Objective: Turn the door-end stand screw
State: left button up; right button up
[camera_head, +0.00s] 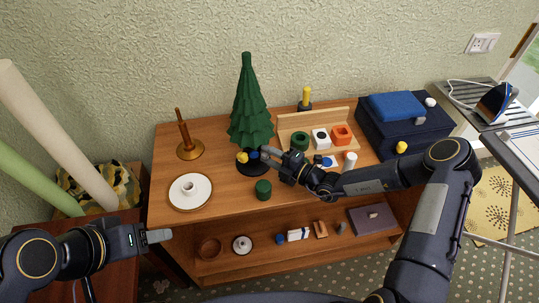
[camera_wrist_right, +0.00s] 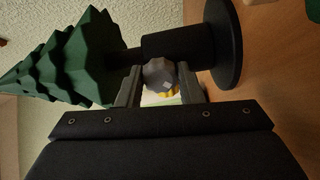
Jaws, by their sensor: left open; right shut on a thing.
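A dark green artificial tree (camera_head: 248,105) stands upright in a black round stand (camera_head: 250,169) on the wooden cabinet top. A yellow screw knob (camera_head: 242,156) shows on the stand's left side, and a blue knob (camera_head: 253,155) shows near my right fingertips. My right gripper (camera_head: 263,156) is at the stand from the right. In the right wrist view its fingers (camera_wrist_right: 160,88) are shut on a faceted greyish knob (camera_wrist_right: 158,74) beside the black stand (camera_wrist_right: 178,45), with a bit of yellow behind it. My left gripper (camera_head: 160,236) is open and empty, in front of the cabinet's left end.
A green cylinder (camera_head: 263,189) stands close before the stand. A wooden tray (camera_head: 290,124), a white cylinder (camera_head: 350,160) and a dark blue case (camera_head: 400,125) are to the right.

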jog(key=o, duration=1)
